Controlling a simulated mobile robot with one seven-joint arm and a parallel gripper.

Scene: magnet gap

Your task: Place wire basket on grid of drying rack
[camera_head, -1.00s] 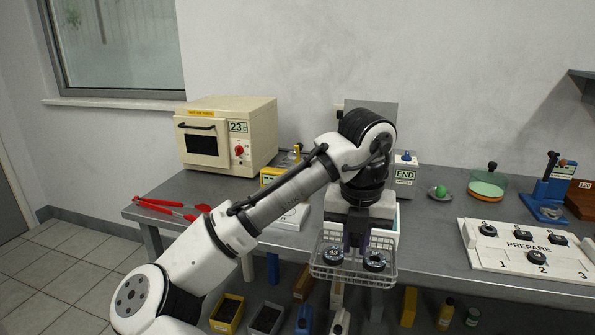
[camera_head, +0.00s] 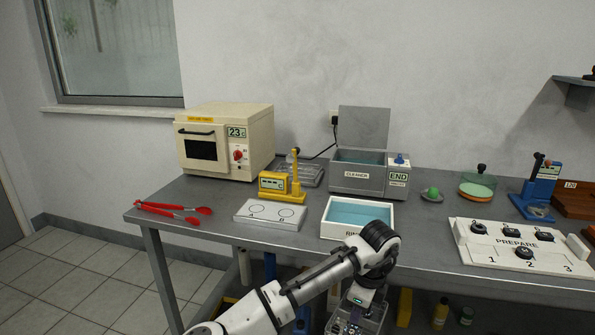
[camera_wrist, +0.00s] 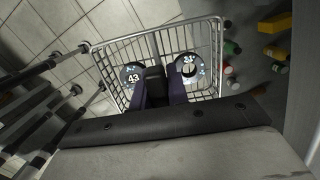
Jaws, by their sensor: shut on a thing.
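The wire basket (camera_wrist: 215,40) hangs in my gripper (camera_wrist: 158,88), whose two dark fingers are shut on it in the wrist view. Two round dark discs with white numbers lie in the basket, one on each side of the fingers; the left one reads 43. In the head view my gripper (camera_head: 360,300) is low, in front of the bench's front edge, with the basket (camera_head: 352,322) partly cut off by the bottom of the picture. A grey metal rack (camera_head: 306,173), which looks like the drying rack, stands on the bench behind the yellow device, partly hidden.
A white rinse tray (camera_head: 340,232) with blue liquid stands near the bench's front edge. Behind it is the open cleaner (camera_head: 355,185). A yellow device (camera_head: 282,187), white plate (camera_head: 268,216), beige oven (camera_head: 228,145) and red tongs (camera_head: 172,212) are left. Bottles and bins stand below the bench.

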